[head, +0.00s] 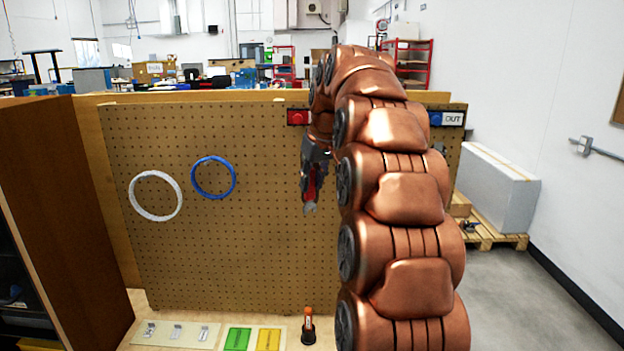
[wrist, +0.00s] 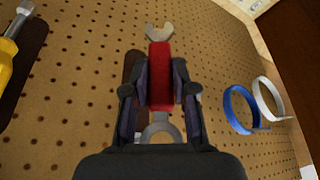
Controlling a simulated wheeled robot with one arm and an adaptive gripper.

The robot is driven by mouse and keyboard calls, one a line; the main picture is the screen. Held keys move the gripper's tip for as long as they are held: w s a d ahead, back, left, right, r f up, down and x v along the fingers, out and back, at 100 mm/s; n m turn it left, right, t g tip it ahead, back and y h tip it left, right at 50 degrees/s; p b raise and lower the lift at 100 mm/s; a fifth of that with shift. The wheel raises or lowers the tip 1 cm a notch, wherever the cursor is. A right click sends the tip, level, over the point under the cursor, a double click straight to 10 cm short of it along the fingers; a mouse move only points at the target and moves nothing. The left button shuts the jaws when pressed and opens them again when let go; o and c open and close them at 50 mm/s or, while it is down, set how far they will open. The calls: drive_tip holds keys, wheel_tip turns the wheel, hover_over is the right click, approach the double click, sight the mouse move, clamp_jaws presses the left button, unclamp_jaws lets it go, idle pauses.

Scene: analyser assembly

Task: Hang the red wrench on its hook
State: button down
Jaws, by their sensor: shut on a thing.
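The red wrench (wrist: 160,72) has a red handle, a silver open jaw at one end and a silver ring at the other. In the wrist view my gripper (wrist: 160,92) is shut on the handle, one finger on each side. The pegboard (head: 225,255) stands behind it, and I cannot tell how far off. In the head view my gripper (head: 314,160) is in front of the board, left of my arm, with the wrench (head: 312,183) pointing downward. A dark strip (wrist: 132,68) on the board shows partly behind the wrench. I cannot make out a hook for it; my arm hides part of the board.
A blue ring (head: 213,177) and a white ring (head: 155,195) hang on the board's left. A yellow screwdriver (wrist: 8,62) is beside another dark strip in the wrist view. An orange-topped tool (head: 308,325) stands on the bench near green (head: 237,339) and yellow (head: 268,340) pads.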

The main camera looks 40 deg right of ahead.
drive_tip(key=shift+w+d+f+p, duration=0.1)
drive_tip(key=shift+w+d+p, duration=0.65)
drive_tip(key=shift+w, duration=0.25)
drive_tip(key=shift+w+d+p, duration=0.6)
drive_tip(key=shift+w+d, duration=0.15)
drive_tip(key=shift+w, duration=0.2)
drive_tip(key=shift+w+d+f, duration=0.25)
drive_tip(key=shift+w+f, duration=0.1)
drive_tip(key=shift+f, duration=0.15)
drive_tip(key=shift+f+b, duration=0.15)
drive_tip(key=shift+b, duration=0.2)
drive_tip(key=shift+f, duration=0.15)
drive_tip(key=c, duration=0.8)
unclamp_jaws()
drive_tip(key=shift+f, duration=0.1)
drive_tip(key=shift+c, duration=0.2)
drive_tip(key=shift+s+r, duration=0.1)
drive_tip(key=shift+r, duration=0.3)
drive_tip(key=v, duration=0.7)
drive_tip(key=shift+r, duration=0.25)
